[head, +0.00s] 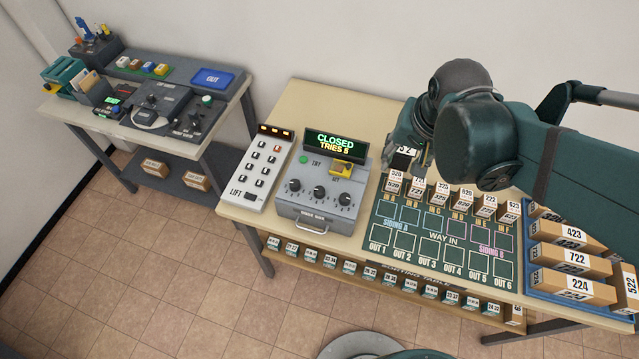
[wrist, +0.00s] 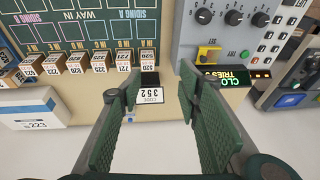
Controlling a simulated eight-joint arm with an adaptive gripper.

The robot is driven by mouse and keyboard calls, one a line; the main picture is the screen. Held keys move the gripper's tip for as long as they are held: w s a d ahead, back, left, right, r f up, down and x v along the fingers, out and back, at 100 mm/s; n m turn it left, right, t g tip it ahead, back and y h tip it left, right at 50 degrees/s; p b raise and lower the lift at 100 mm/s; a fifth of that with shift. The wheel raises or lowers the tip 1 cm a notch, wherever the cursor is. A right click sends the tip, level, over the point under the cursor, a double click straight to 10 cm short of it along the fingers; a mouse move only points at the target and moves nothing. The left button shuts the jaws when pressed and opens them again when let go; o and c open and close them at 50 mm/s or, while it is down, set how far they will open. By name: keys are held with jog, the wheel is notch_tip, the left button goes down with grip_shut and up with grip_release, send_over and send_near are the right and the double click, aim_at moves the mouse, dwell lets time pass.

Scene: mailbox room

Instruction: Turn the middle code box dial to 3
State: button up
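The grey code box (head: 318,213) stands on the table with three black dials in a row. Its middle dial (head: 319,192) is clear of my gripper; its exact setting is too small to read. In the wrist view the middle dial (wrist: 233,18) shows near the top right, beyond my right finger. The box's display (head: 336,143) reads CLOSED, TRIES 5. My gripper (wrist: 148,88) is open and empty, to the right of the box in the head view.
A lift keypad (head: 258,172) stands just left of the code box. A sorting board (head: 440,235) with small numbered boxes lies to the right, beside a blue tray (head: 540,284) of parcels. A yellow block (head: 341,169) sits on the code box below the display.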

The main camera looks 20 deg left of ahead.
jog(key=a+f+g+p, duration=0.2)
jog(key=a+f, duration=0.1)
jog(key=a, duration=0.6)
jog(key=g+h+p, duration=0.1)
jog(key=p, duration=0.2)
send_over(319, 190)
notch_tip(319, 190, down, 5)
jog(key=shift+r, duration=0.1)
jog(key=shift+f, duration=0.2)
jog(key=shift+f, duration=3.7)
jog(key=shift+b, duration=0.3)
jog(key=c, duration=0.9)
